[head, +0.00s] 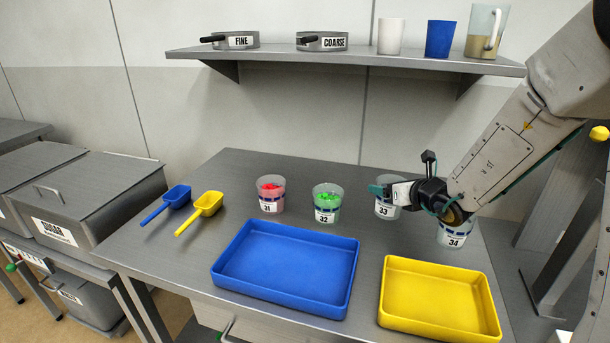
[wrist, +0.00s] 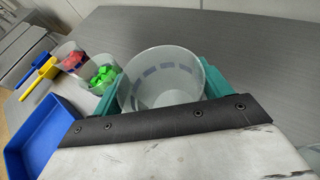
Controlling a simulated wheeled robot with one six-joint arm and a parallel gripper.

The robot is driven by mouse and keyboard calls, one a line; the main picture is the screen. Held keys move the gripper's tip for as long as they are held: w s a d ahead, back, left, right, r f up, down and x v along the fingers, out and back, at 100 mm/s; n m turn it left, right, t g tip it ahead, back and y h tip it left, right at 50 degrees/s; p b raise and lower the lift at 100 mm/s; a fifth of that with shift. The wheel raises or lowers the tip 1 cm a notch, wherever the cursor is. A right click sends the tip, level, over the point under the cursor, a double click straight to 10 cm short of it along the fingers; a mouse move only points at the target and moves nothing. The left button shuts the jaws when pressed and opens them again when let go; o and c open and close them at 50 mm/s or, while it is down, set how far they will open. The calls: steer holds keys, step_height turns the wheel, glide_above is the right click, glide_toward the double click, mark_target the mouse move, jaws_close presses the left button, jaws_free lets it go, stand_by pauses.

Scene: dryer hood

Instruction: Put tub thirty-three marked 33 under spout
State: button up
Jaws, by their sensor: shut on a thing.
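Tub 33 (head: 384,210) is a clear tub with a blue band and a label reading 33. It stands on the metal table, to the right of tub 32. My gripper (head: 388,189) is shut on it, and its body and arm cover part of the tub's right side. In the wrist view tub 33 (wrist: 165,80) looks empty, with a green finger on each side of it (wrist: 160,88). No spout shows in either view.
Tub 31 (head: 270,205) holds red pieces and tub 32 (head: 326,216) green ones. Tub 34 (head: 451,240) stands close on the right, below my arm. A blue tray (head: 240,289) and a yellow tray (head: 400,323) lie in front. The table behind the tubs is clear.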

steer(key=s+a+r+n+g+y, duration=0.25)
steer(key=a+r, duration=0.25)
steer(key=a, duration=0.4)
steer(key=shift+n+y, duration=0.45)
steer(key=shift+n, duration=0.1)
steer(key=shift+s+f, duration=0.15)
steer(key=shift+f, duration=2.3)
steer(key=shift+s+f, duration=0.15)
steer(key=shift+f, duration=2.3)
steer(key=shift+f, duration=0.1)
steer(key=o, duration=1)
